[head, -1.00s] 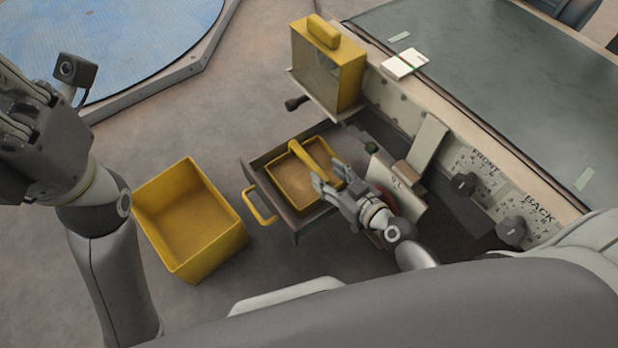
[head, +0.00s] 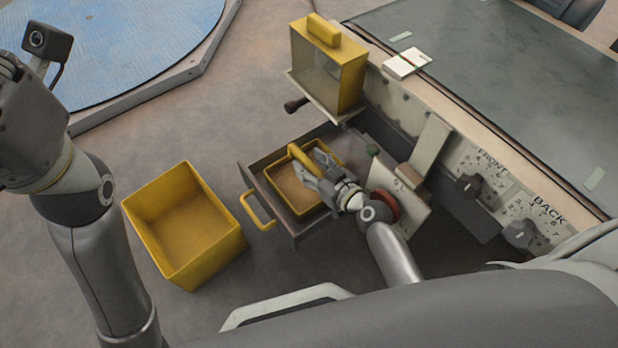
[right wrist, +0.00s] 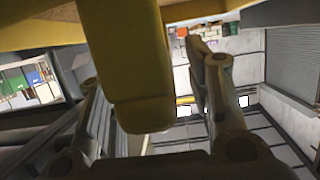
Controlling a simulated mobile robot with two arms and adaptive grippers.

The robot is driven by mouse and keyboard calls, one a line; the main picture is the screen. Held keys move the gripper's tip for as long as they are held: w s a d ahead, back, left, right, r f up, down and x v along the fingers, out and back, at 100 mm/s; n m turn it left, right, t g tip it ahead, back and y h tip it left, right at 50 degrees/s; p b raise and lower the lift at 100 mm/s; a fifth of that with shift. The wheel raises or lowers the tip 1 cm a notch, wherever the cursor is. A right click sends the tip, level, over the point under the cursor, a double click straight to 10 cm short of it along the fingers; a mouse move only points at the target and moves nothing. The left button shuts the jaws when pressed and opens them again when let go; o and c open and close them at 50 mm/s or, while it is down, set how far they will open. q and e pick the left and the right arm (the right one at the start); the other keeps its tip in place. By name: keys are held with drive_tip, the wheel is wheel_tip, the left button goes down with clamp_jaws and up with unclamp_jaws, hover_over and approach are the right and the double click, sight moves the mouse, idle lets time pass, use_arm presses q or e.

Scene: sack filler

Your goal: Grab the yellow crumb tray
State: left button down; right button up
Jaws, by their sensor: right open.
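The yellow crumb tray (head: 289,193) sits inside the pulled-out grey drawer, with a tan layer on its floor. A thick yellow handle (head: 294,151) spans the tray; its far part is hidden behind my right gripper (head: 313,172). That gripper is open at the handle. In the right wrist view, a yellow bar (right wrist: 135,75), which looks like the handle, stands between the two spread fingers of my right gripper (right wrist: 155,105). I cannot tell whether either finger touches it. My left gripper (head: 12,85) is at the far left, partly cut off; its jaw state is unclear.
The grey drawer (head: 318,226) has a yellow pull handle (head: 257,213). An open yellow bin (head: 185,230) stands on the floor to its left. A yellow-framed box (head: 330,65) is above the drawer. The machine's dial panel (head: 495,190) lies to the right.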

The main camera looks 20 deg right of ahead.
clamp_jaws()
drive_tip(key=shift+r, duration=0.15)
idle(0.4)
